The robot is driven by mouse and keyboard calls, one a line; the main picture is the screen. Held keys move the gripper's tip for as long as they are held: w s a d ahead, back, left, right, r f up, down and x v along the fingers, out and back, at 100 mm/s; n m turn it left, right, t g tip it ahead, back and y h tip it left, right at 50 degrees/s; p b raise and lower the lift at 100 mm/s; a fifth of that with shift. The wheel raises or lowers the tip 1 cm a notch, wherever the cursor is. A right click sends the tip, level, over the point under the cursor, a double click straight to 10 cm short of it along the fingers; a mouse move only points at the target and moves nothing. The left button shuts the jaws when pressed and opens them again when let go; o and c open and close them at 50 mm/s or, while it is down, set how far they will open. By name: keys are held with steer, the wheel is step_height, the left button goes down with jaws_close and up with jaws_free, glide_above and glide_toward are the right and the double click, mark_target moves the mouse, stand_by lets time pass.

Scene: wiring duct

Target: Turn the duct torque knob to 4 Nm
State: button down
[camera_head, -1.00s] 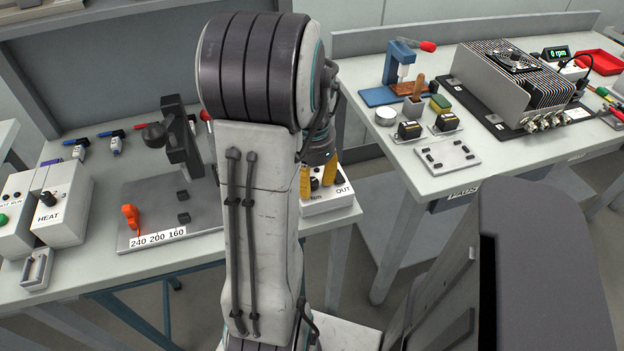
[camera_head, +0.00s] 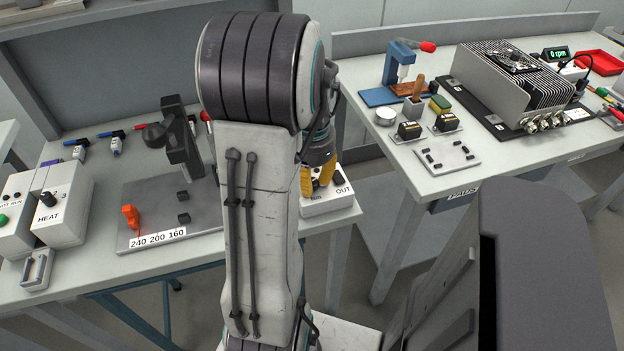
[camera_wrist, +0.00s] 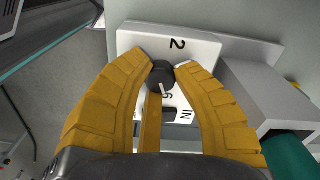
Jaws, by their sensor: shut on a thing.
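The torque knob (camera_wrist: 158,76) is a dark round knob on a white box (camera_wrist: 127,42). In the wrist view its pale pointer mark faces down the picture. A "2" is printed above right of it and what looks like a "6" below right; I cannot make out a "4". My gripper (camera_wrist: 163,68) has its yellow fingers shut on the knob from both sides. In the head view my gripper (camera_head: 317,181) reaches down onto the white box (camera_head: 322,207) at the right end of the left bench, partly behind my arm.
A black part (camera_head: 338,181) stands on the box beside "OUT". A grey plate (camera_head: 150,215) with an orange lever (camera_head: 131,215) and a HEAT box (camera_head: 70,225) are to the left. The right bench holds a finned unit (camera_head: 515,80) and small parts. A floor gap separates the benches.

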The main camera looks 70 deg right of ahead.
mark_target(312, 182)
steer(key=n, duration=0.6)
steer(key=shift+f, duration=0.1)
steer(key=n, duration=0.7)
steer(key=shift+a, duration=0.1)
stand_by(0.4)
steer(key=c, duration=1.3)
jaws_free()
steer(key=shift+o, duration=0.3)
steer(key=shift+r, duration=0.5)
step_height(312, 182, up, 11)
